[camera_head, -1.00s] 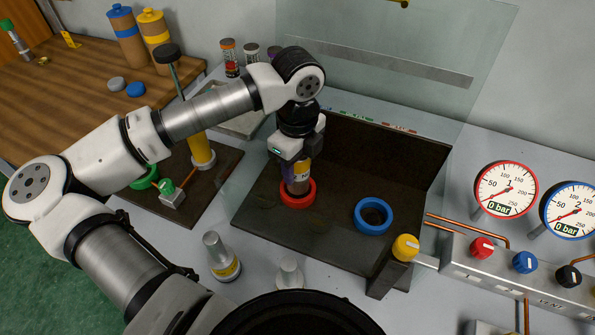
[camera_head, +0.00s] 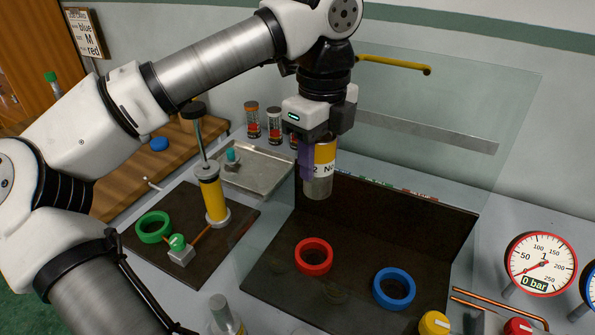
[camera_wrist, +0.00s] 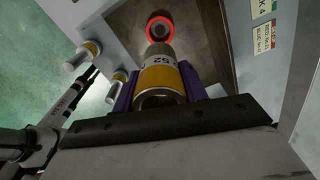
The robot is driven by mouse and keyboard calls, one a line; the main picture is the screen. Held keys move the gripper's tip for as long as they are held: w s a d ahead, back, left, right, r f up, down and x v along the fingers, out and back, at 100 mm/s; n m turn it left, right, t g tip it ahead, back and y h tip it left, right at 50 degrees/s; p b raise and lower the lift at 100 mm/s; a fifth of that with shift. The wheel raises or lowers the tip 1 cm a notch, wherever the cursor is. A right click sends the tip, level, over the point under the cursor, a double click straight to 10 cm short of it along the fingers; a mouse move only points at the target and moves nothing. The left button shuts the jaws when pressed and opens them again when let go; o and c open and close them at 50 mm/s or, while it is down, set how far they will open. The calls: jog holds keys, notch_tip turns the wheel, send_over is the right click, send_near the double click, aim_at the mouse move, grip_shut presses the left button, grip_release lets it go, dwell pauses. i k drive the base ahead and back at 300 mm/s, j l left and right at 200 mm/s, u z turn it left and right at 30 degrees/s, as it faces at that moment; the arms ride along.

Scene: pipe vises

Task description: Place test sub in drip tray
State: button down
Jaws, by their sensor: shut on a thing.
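My gripper (camera_head: 318,140) is shut on the test sub (camera_head: 318,185), a grey metal cylinder with a yellow label band. The sub hangs upright in the air, above the dark vise bay and clear of the red ring (camera_head: 313,257). In the wrist view the sub (camera_wrist: 160,75) sits between purple finger pads, with the red ring (camera_wrist: 160,28) beyond its far end. The drip tray looks to be the shallow metal tray (camera_head: 290,174) behind the pump, left of the held sub. A small teal-topped fitting (camera_head: 232,160) stands at its left end.
A yellow hand pump (camera_head: 213,195) with a tall handle stands near the tray, beside a green ring (camera_head: 154,227). A blue ring (camera_head: 394,288) is right of the red one. Several small bottles (camera_head: 274,125) stand behind the tray.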

aim_at(263, 175)
jog(key=j+z, duration=0.15)
jog(key=j, duration=0.45)
jog(key=k+j+z, duration=0.15)
jog(key=j, duration=0.45)
jog(key=i+j, duration=0.4)
jog(key=i+j+z, duration=0.05)
